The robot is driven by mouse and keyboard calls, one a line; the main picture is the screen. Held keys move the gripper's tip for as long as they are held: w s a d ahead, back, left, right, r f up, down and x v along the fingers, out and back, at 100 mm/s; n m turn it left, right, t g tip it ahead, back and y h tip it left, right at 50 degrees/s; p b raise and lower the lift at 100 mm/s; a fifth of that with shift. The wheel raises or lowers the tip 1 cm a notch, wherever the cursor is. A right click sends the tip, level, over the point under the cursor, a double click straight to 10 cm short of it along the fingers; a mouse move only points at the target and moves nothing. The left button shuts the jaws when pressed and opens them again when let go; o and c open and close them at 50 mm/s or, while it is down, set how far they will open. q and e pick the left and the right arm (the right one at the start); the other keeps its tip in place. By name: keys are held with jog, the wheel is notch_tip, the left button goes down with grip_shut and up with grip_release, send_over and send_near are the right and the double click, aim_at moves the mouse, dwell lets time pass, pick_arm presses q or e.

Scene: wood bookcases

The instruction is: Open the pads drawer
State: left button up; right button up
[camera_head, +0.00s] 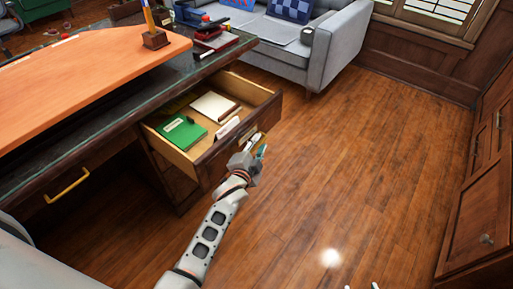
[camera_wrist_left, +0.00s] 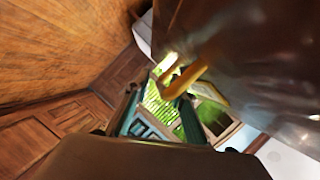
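The pads drawer (camera_head: 210,157) of the wooden desk stands pulled well out in the head view. A green pad (camera_head: 182,132) and a cream pad (camera_head: 214,106) lie inside it. A small label (camera_head: 227,128) is on its front edge. Its brass handle (camera_head: 247,133) is partly hidden by my left gripper (camera_head: 258,152), which is at the drawer front. In the left wrist view the handle (camera_wrist_left: 184,80) shows beyond the fingers (camera_wrist_left: 158,115), which are apart with no object seen between them. Two pale tips at the head view's bottom edge may be my right gripper (camera_head: 361,286).
The desk top (camera_head: 90,75) carries a pen holder (camera_head: 155,38) and a red stapler-like item (camera_head: 210,32). A second handle (camera_head: 67,186) is on the desk's left drawer. A grey sofa (camera_head: 335,45) stands behind; a wooden cabinet (camera_head: 485,190) is at right. The floor between is clear.

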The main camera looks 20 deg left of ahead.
pick_arm(q)
jog(key=v, duration=1.2)
